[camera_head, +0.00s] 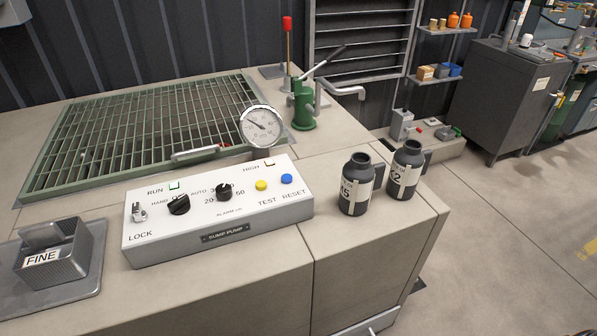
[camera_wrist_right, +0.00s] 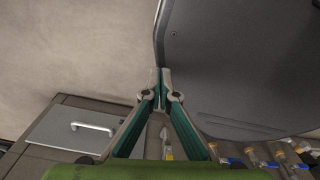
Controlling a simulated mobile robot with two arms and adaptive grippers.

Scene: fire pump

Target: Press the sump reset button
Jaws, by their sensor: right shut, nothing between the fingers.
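The white sump pump panel (camera_head: 218,208) sits on the pump housing's top in the head view. Its blue RESET button (camera_head: 286,179) is at the panel's right end, beside the yellow TEST button (camera_head: 261,185). Black HAND/AUTO (camera_head: 179,204) and alarm (camera_head: 224,192) knobs and a LOCK key switch (camera_head: 138,212) are to the left. My right gripper (camera_wrist_right: 161,72) shows only in the right wrist view, shut and empty, away from the panel, with a dark grey surface and floor beyond it. My left gripper is not in view.
Two dark bottles (camera_head: 355,184) stand just right of the panel. A dial gauge (camera_head: 262,127) and green hand pump (camera_head: 304,104) rise behind it. A grey FINE bin (camera_head: 58,256) is at the left. A green grating (camera_head: 150,130) lies behind. Open floor (camera_head: 500,230) is at the right.

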